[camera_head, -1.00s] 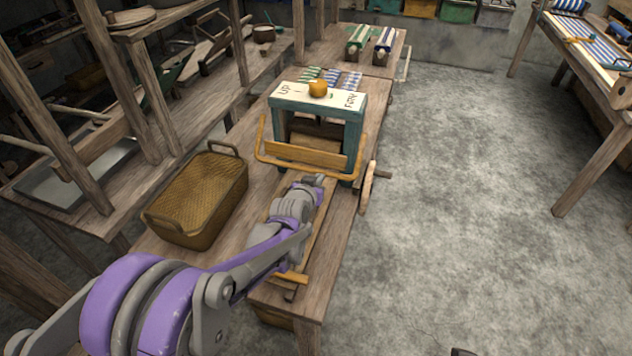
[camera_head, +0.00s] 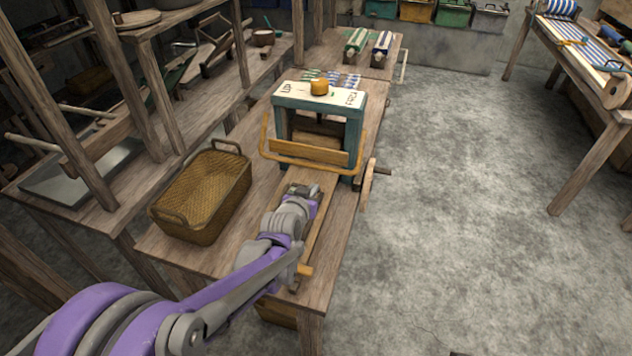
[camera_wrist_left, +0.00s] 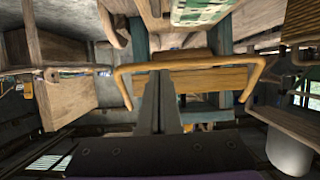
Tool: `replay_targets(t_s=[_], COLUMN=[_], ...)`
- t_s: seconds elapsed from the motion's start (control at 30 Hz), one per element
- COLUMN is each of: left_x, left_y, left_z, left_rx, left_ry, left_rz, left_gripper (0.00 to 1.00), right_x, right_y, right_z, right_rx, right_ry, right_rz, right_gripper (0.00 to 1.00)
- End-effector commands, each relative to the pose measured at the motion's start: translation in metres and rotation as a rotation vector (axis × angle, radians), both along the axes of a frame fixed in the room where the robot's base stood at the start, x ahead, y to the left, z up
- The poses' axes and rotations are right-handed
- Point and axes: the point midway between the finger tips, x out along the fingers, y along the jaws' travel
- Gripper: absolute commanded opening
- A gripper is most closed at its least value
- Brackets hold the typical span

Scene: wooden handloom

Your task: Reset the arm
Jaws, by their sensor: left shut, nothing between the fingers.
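My left arm comes in from the lower left in the head view, and its gripper (camera_head: 303,190) is low over the front part of the wooden handloom, just in front of the loom's yellow handle frame (camera_head: 308,150). The gripper is shut and empty. In the left wrist view its fingers (camera_wrist_left: 158,85) stand closed together, in front of the same handle frame (camera_wrist_left: 190,62). I cannot tell whether the fingers touch it. The loom's teal upright frame (camera_head: 355,135) stands behind, with a white lettered top. My right gripper does not show.
A brown woven basket (camera_head: 205,195) stands on the table (camera_head: 170,250) left of the loom. A yellow round object (camera_head: 319,87) sits on the loom's top. A wooden wheel (camera_head: 368,185) sticks out at the right. The floor (camera_head: 460,190) on the right is clear.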

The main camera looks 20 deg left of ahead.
Motion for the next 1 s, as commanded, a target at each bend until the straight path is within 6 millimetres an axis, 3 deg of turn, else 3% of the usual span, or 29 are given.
replay_targets(t_s=[0.1,0.3,0.67,0.77,0.87,1.0], left_x=[-0.027,-0.055,-0.067,-0.079,-0.107,-0.171], left_y=[0.001,0.002,0.002,0.000,-0.004,-0.008], left_z=[0.005,0.011,0.013,0.017,0.023,0.027], left_rx=[0.000,0.000,0.000,-0.001,-0.005,-0.008], left_ry=[0.000,0.000,0.004,0.037,0.117,0.289], left_rz=[0.000,0.000,-0.001,-0.006,-0.018,-0.025], left_gripper=[0.00,0.00,0.00,0.00,0.00,0.00], right_x=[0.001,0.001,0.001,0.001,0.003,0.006], right_y=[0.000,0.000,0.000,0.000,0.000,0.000], right_z=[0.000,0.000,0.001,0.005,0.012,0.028], right_rx=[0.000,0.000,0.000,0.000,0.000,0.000], right_ry=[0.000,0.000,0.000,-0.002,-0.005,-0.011], right_rz=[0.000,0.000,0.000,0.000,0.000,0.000], right_gripper=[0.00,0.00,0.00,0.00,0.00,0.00])
